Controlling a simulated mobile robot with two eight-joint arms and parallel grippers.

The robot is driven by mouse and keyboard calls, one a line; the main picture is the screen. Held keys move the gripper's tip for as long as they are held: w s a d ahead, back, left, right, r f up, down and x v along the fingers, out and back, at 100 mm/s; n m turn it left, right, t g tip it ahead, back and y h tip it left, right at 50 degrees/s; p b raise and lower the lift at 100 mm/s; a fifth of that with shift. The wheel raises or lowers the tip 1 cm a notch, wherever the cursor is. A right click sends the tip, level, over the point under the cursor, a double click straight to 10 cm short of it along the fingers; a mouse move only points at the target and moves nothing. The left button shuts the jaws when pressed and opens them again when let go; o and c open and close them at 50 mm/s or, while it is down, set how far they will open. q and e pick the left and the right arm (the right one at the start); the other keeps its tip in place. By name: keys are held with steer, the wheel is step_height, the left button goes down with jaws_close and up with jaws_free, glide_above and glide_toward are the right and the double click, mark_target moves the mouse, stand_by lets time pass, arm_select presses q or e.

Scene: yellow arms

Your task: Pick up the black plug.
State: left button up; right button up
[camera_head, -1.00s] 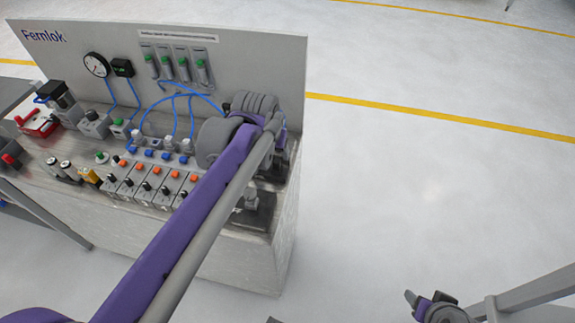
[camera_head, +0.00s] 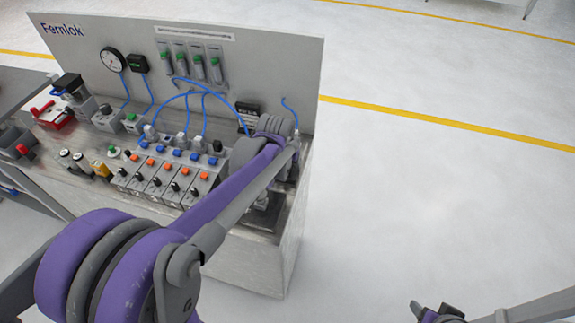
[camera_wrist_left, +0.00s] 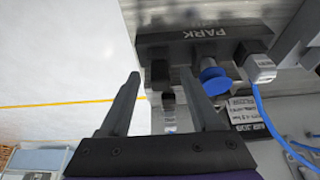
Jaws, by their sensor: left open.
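In the left wrist view a small dark ribbed piece (camera_wrist_left: 168,100) with a pale shaft lies between the fingers; it may be the black plug, but I cannot tell for certain. It is beside a grey block marked PARK (camera_wrist_left: 205,38). My left gripper (camera_wrist_left: 160,76) is open, its fingers on either side of this piece with a gap to the left finger. In the head view my left arm hides the gripper and this corner of the bench. Part of my right gripper (camera_head: 438,312) shows at the bottom edge; its jaws are unclear.
A blue plug (camera_wrist_left: 213,78) and a grey fitting with a blue tube (camera_wrist_left: 259,68) sit right of the fingers. The bench (camera_head: 250,262) carries a valve row (camera_head: 165,180), a gauge (camera_head: 112,60) and an upright back panel (camera_head: 285,70). Open floor lies to the right.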

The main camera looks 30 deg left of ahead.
arm_select(q)
jaws_close()
steer(key=shift+r, duration=0.1)
stand_by(0.3)
